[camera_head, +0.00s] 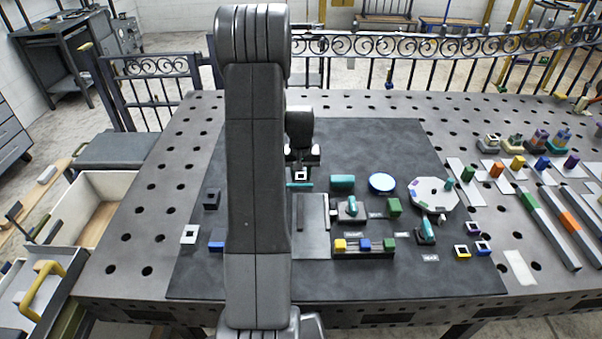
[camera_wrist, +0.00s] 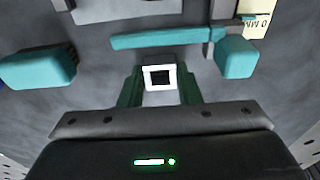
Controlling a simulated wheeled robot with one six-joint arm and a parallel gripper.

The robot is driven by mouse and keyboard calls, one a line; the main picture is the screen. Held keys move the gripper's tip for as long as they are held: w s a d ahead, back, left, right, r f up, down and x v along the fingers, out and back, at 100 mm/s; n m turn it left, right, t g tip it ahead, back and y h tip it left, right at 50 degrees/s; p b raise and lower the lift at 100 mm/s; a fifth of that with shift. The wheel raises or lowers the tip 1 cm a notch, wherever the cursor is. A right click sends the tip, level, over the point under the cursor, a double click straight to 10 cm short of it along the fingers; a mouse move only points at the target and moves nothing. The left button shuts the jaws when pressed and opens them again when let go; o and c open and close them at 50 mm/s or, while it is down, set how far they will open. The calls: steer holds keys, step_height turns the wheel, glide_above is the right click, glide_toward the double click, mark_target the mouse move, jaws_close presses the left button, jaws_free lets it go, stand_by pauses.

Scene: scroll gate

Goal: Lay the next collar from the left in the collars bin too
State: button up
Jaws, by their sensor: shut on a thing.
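My gripper (camera_head: 301,158) is shut on a white square collar (camera_wrist: 159,77), gripped between its two fingertips in the wrist view. The collar also shows below the gripper in the head view (camera_head: 301,175). It appears to be above the dark mat, near a teal bar (camera_wrist: 160,38). Another white square collar (camera_head: 189,234) lies at the mat's left edge. No bin is legibly marked for collars. My arm hides part of the mat.
A dark block (camera_head: 211,199) and a blue piece (camera_head: 216,240) lie left of my arm. An open wood-floored box (camera_head: 124,183) is beyond the table's left edge.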

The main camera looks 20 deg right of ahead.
steer(key=shift+f, duration=0.15)
steer(key=o, duration=1)
